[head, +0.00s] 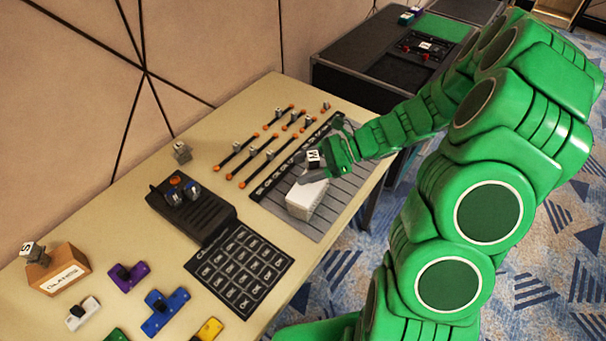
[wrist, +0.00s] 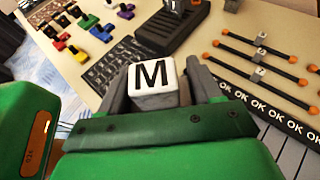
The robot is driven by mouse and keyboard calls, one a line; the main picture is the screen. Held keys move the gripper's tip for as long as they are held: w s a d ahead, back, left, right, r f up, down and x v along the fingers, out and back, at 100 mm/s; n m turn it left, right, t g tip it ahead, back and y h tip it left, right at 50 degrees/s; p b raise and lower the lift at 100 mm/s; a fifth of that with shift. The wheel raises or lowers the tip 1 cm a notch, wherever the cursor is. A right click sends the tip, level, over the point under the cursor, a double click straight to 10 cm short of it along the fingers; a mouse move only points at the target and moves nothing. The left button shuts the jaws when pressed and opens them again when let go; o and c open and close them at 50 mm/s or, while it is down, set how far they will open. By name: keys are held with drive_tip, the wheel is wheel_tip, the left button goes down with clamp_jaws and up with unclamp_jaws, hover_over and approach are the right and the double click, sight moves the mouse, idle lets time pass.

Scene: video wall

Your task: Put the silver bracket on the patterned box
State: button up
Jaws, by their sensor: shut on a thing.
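My gripper (head: 318,168) is shut on a small block (wrist: 153,84) with a white top marked M, held between the grey fingers in the wrist view. I cannot tell whether this block is part of the silver bracket. A white box (head: 306,199) is just below my gripper on the grey striped mat; I cannot tell whether it touches the held block. A brown box (head: 62,270) with dark lettering stands at the table's left. A grey piece with a white lettered top (head: 34,253) sits tilted at its back left edge. No box with a clear pattern shows.
A black device (head: 190,210) with knobs and a black OK-tile panel (head: 240,270) lie mid-table. Black rods with orange ends (head: 262,160) lie behind the mat. Coloured pieces (head: 165,310) lie at front left. A grey block (head: 182,152) stands near the wall.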

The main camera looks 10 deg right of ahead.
drive_tip(key=shift+w+a+f, duration=0.1)
drive_tip(key=shift+w+f, duration=0.65)
drive_tip(key=shift+f, duration=0.2)
drive_tip(key=shift+w+a+f, duration=0.1)
drive_tip(key=shift+w+f, duration=0.65)
drive_tip(key=shift+f, duration=1.7)
drive_tip(key=shift+f, duration=0.15)
drive_tip(key=o, duration=1.2)
